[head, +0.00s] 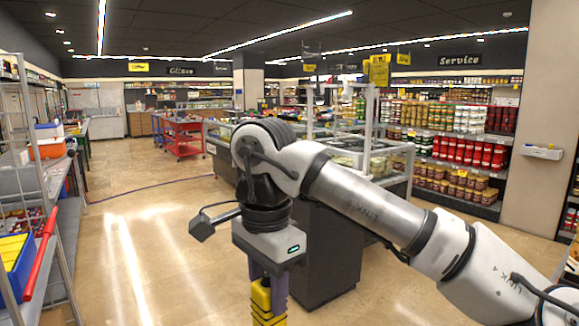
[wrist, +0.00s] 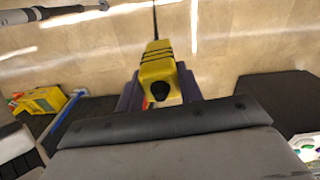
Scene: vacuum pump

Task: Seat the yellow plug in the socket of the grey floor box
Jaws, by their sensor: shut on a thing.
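My gripper (head: 269,283) hangs in the lower middle of the head view, pointing down, with purple fingers. It is shut on the yellow plug (head: 262,301), a yellow body with dark bands whose lower end is cut off by the picture edge. In the wrist view the plug (wrist: 158,68) sits between the fingers of my gripper (wrist: 158,92), its dark round end towards the camera. A thin dark line runs from its far end to the top edge. I cannot make out the grey floor box or its socket in either view.
A dark counter (head: 326,250) stands just right of my gripper. A metal shelf rack (head: 62,262) with a blue bin (head: 18,272) is at the left. A red cart (head: 181,140) and a thin cable (head: 150,185) lie farther back. The floor (head: 150,250) at left centre is clear.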

